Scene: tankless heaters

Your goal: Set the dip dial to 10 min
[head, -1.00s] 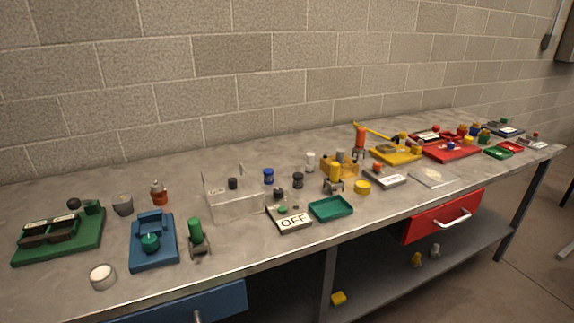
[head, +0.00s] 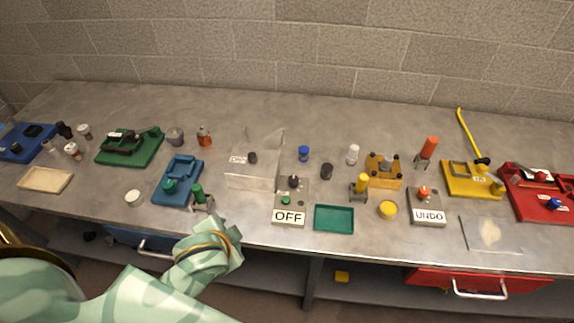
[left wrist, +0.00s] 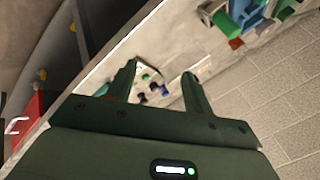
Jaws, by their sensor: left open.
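A grey box (head: 289,203) with an "OFF" plate stands near the table's front edge; a black knob (head: 294,182) and a green button are on it. Behind and left of it is a clear box (head: 252,175) with a small white label and a black knob (head: 252,158). I cannot tell which knob is the dip dial, and no dial marks are readable. My left arm reaches in front of the table in the head view, with its gripper hidden. In the left wrist view my left gripper (left wrist: 162,77) is open and empty, with distant tabletop items showing between its fingers.
A green cylinder on a stand (head: 199,194) and a blue tray (head: 178,184) are left of the clear box. A teal tray (head: 334,218) is right of the OFF box. The "UNDO" box (head: 427,205) is farther right. Open shelving and drawers are below.

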